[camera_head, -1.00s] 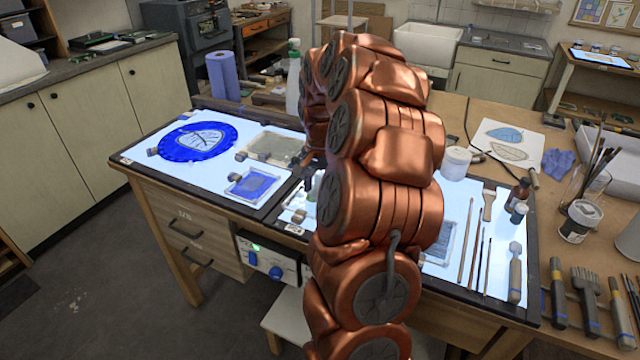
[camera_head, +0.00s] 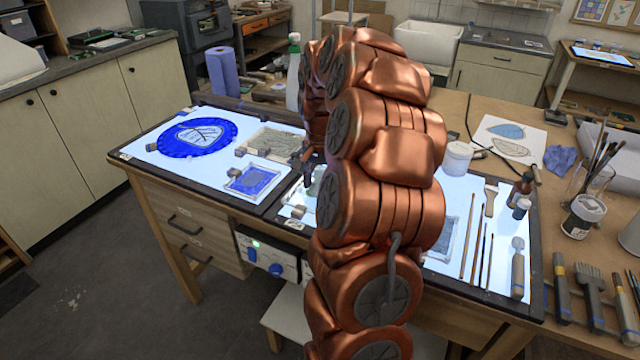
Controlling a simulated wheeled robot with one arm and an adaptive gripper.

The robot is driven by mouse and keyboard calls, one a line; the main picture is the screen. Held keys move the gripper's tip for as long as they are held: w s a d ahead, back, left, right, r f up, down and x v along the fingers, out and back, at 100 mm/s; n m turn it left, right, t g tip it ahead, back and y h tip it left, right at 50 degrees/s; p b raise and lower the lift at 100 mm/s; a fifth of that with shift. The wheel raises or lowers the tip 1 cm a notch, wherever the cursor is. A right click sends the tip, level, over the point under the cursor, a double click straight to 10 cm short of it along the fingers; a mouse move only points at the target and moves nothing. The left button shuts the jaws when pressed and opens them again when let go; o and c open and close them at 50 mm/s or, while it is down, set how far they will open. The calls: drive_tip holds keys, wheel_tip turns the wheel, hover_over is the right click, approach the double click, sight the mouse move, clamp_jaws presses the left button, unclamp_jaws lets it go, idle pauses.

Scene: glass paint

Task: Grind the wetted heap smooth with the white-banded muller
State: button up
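My gripper (camera_head: 306,168) is low over the middle of the lit table, dark and small, largely hidden by my copper arm. I cannot tell whether its fingers are open or shut, or whether they hold anything. Below and right of it, a small greenish patch (camera_head: 316,184) shows on the bright surface beside my arm; I cannot tell whether it is the wetted heap. No muller with a white band can be made out; my arm covers the centre of the table.
A blue-coated pane (camera_head: 254,181) lies left of my gripper. Brushes (camera_head: 478,250) and a capped brown bottle (camera_head: 522,187) are at the right.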

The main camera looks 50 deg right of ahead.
drive_tip(key=shift+f+b, duration=0.5)
drive_tip(key=shift+b, duration=0.4)
idle(0.8)
drive_tip(key=shift+w+d, duration=0.1)
drive_tip(key=shift+w, duration=0.05)
